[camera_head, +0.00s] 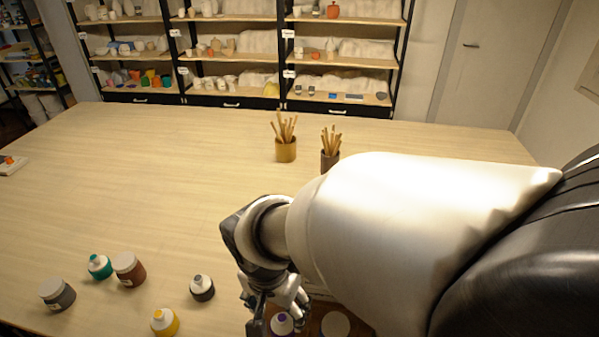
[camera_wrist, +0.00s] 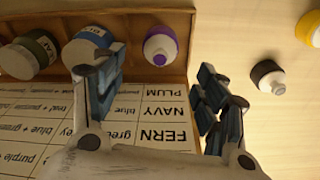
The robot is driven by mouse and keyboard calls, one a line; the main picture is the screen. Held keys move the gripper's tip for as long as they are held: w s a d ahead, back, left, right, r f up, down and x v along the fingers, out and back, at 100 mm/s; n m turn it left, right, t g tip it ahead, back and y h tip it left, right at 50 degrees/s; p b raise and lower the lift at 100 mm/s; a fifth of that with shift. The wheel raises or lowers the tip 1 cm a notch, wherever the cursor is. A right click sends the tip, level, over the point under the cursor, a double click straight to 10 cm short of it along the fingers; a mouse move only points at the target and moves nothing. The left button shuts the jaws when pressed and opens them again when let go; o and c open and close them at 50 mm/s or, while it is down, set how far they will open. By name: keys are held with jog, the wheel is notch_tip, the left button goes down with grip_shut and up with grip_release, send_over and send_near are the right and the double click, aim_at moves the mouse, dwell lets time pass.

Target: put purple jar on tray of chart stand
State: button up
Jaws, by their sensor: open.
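The chart (camera_wrist: 125,120) with PLUM, NAVY and FERN rows lies below the tray in the wrist view. My gripper (camera_wrist: 160,92) is open and empty over the chart, its fingers spread apart and clear of the purple jar. In the head view my gripper is partly hidden.
Two brush cups (camera_head: 285,148) stand farther back.

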jog(key=s+d+r+n+t, duration=0.1)
jog(key=d+r, duration=0.8)
jog(key=d, duration=0.2)
jog(key=s+d+r+n+t, duration=0.2)
jog(key=s+d+r, duration=0.1)
jog(key=s+d, duration=0.4)
jog(key=d, duration=0.2)
jog(key=shift+s+d+r+n, duration=0.15)
jog(key=shift+d+r+n, duration=0.15)
jog(key=shift+d+r, duration=0.1)
